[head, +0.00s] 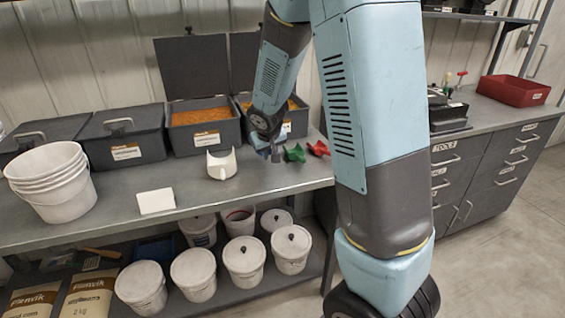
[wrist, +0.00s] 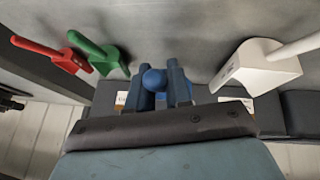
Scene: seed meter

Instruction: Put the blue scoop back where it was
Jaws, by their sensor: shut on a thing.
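My gripper (wrist: 160,85) is shut on the blue scoop (wrist: 154,79), whose rounded blue end shows between the fingers in the wrist view. In the head view my gripper (head: 267,147) is over the bench between the white scoop and the green scoop. Most of the blue scoop is hidden there by my gripper and arm. The white scoop (head: 221,163) stands on the bench to the left. The green scoop (head: 293,153) and the red scoop (head: 318,148) lie on the bench to the right. I cannot tell whether the blue scoop touches the bench.
Two open bins of orange grain, one at the left (head: 203,118), stand behind with raised lids. Closed grey bins (head: 124,137) stand further left. A white card (head: 156,201) and stacked white buckets (head: 50,185) are on the bench (head: 110,215). Lidded tubs (head: 193,272) fill the lower shelf.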

